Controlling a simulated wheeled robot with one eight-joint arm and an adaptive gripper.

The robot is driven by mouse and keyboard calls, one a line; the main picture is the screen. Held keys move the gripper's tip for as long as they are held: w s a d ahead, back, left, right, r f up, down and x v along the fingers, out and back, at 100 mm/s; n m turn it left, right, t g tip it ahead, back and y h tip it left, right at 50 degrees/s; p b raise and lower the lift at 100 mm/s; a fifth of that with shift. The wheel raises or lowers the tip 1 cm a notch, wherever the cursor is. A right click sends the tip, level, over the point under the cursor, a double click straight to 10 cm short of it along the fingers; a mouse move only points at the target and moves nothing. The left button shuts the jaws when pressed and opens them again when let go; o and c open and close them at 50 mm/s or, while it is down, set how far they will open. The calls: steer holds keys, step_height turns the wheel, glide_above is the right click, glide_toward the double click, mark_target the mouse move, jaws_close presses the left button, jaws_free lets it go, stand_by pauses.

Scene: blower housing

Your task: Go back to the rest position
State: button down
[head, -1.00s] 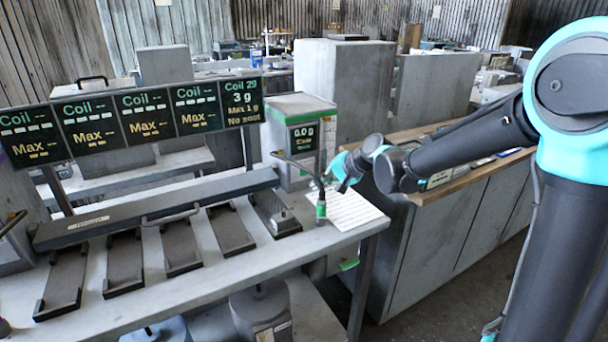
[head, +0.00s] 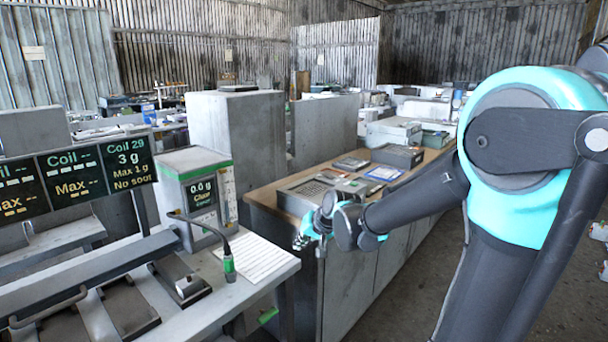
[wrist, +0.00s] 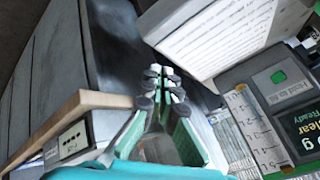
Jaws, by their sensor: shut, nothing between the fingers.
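My gripper (head: 308,238) is at the end of my arm, right of the test bench and in front of the wooden-topped counter. In the wrist view my gripper (wrist: 163,82) has its fingertips close together, with nothing between them. It points down past the bench edge, over a dark gap between the bench and the counter. It touches nothing that I can make out. My arm stretches in from the right side of the head view.
The bench holds a printed sheet (head: 252,258), a green-banded probe on a bent stem (head: 229,262), a meter box (head: 200,195) and dark coil trays (head: 130,306). The counter (head: 262,194) carries several instruments (head: 398,156). Open floor (head: 398,318) shows between counter and arm.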

steer(key=s+d+f+t+h, duration=0.1)
steer(key=s+d+f+h, duration=0.15)
steer(key=d, duration=0.75)
steer(key=s+d+f+h, duration=0.15)
steer(key=s+d, duration=0.25)
steer(key=d, duration=0.6)
steer(key=s+f+g, duration=0.1)
steer(key=s+f, duration=0.2)
steer(key=s, duration=0.3)
steer(key=s+d+f+g+h, duration=0.1)
steer(key=s+f, duration=0.2)
steer(key=s, duration=0.4)
steer(key=shift+d+f+n+g, duration=0.15)
steer(key=shift+f+n+g, duration=0.15)
steer(key=shift+f+g, duration=0.1)
